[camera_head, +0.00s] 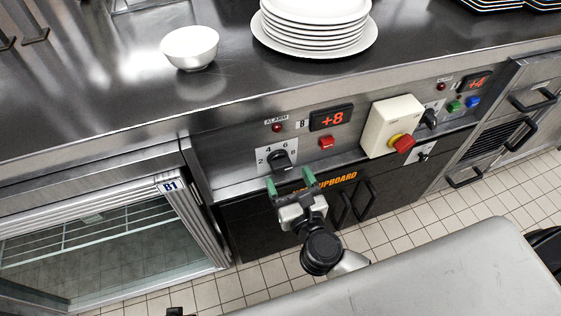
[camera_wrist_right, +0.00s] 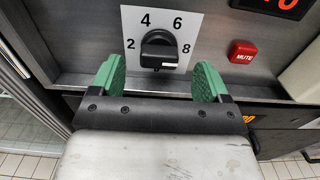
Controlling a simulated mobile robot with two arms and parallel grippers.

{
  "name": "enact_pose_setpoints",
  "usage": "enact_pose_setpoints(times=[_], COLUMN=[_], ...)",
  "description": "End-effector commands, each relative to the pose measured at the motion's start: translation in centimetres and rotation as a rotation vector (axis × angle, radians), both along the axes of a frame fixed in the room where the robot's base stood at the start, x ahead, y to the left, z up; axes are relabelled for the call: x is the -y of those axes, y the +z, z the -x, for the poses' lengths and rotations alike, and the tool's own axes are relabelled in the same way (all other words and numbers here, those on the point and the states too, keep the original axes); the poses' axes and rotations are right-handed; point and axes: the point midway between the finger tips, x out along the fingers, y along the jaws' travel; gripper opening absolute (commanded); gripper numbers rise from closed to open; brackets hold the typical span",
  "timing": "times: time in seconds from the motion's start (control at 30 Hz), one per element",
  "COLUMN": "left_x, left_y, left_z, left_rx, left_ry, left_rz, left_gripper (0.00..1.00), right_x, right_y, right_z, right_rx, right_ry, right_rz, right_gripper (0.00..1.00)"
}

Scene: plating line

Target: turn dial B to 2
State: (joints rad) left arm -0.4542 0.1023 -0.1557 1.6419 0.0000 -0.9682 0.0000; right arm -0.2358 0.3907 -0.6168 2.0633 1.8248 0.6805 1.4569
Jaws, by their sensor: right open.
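Dial B (camera_head: 281,159) is a black knob on a white plate marked 2, 4, 6 and 8, on the steel front panel. It shows closer in the right wrist view (camera_wrist_right: 160,50), with 2 at its left and 8 at its right. My left gripper is not clearly visible.
Right of the dial are a red mute button (camera_head: 326,142), a red display reading +8 (camera_head: 331,118) and a cream box (camera_head: 391,125) with a red-yellow switch. Cupboard handles (camera_head: 352,203) stick out below. A glass-fronted unit (camera_head: 105,240) is at left. Plates (camera_head: 314,40) and a bowl (camera_head: 190,47) stand above.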

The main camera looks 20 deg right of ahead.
Motion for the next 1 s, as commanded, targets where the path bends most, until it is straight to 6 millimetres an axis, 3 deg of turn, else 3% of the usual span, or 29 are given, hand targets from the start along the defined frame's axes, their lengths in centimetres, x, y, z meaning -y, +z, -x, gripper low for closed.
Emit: enact_pose_setpoints(times=[0.1,0.3,0.67,1.0], left_x=[0.0,0.0,-0.1,-0.1], left_y=[-0.3,-0.6,-0.6,-0.6], left_z=[0.1,0.3,0.3,0.3], left_rx=[-0.001,-0.003,-0.005,-0.005], left_ry=[0.000,-0.001,-0.001,-0.001], left_rz=[0.000,-0.001,-0.001,-0.001], left_gripper=[0.00,0.00,0.00,0.00], right_x=[-0.1,-0.2,-0.2,-0.2], right_y=[0.1,0.0,-0.1,-0.1], right_z=[-2.3,-4.6,-5.2,-5.1], right_rx=[0.003,0.001,-0.001,0.000], right_ry=[0.000,0.000,0.000,0.000], right_rz=[0.002,0.003,0.002,0.003], right_gripper=[0.77,0.77,0.77,0.28])
